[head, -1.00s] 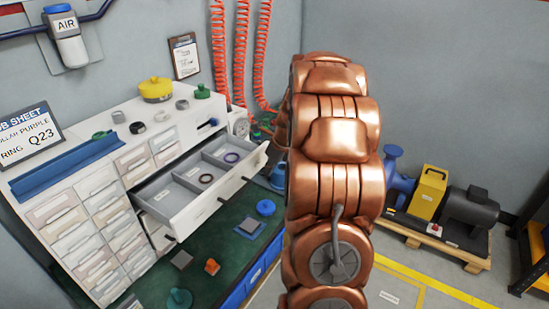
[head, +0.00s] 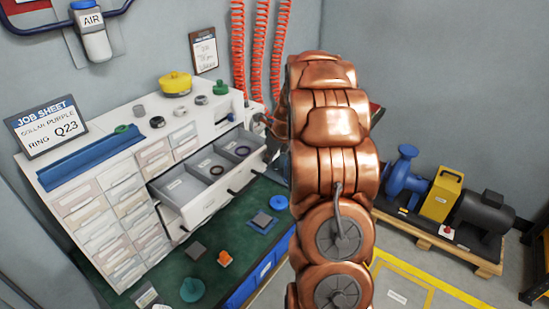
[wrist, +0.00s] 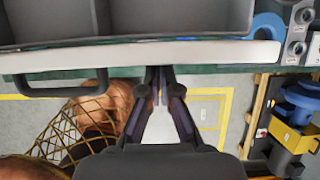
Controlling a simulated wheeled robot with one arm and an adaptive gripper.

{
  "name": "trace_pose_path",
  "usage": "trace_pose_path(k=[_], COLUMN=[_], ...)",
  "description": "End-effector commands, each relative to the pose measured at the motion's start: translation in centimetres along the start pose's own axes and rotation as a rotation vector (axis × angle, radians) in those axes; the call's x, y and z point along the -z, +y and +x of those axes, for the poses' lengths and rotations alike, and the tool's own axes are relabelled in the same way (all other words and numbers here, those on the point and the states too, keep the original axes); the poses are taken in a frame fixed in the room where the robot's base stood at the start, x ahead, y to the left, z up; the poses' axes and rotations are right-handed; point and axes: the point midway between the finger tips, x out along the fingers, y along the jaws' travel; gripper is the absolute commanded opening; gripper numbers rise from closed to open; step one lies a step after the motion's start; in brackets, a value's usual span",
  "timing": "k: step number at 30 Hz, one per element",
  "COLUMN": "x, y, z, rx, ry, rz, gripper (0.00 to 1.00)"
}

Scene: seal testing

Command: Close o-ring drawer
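The o-ring drawer (head: 205,203) is pulled part-way out of the white cabinet in the head view. Its grey compartments show, with a dark ring (head: 217,170) and a purple ring (head: 242,151) inside. In the wrist view the white drawer front (wrist: 215,53) runs across the top, with its dark handle (wrist: 60,91) to the left. My gripper (wrist: 160,72) has its fingertips together, at the outer side of the drawer front and right of the handle. The tips appear to touch the front; exact contact is hard to tell.
The cabinet (head: 100,205) stands on a green bench (head: 240,248) holding a blue knob, an orange piece and a teal part. A job sheet (head: 50,125) stands on top. A pump on a pallet (head: 440,235) sits on the floor at the right.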

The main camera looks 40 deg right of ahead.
Motion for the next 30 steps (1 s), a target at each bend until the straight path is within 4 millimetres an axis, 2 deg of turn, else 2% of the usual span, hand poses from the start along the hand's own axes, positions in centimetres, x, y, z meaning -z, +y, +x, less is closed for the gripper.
trace_pose_path(k=[3,19,24,30], x=[-2.0,-8.9,-10.1,-10.4], y=[0.1,0.0,0.2,0.2], z=[0.3,3.0,3.9,4.2], rx=[0.0,0.0,-0.002,-0.002], ry=[0.002,0.0,0.001,0.001], rz=[-0.003,-0.003,-0.001,-0.001], gripper=[0.0,0.0,0.0,0.0])
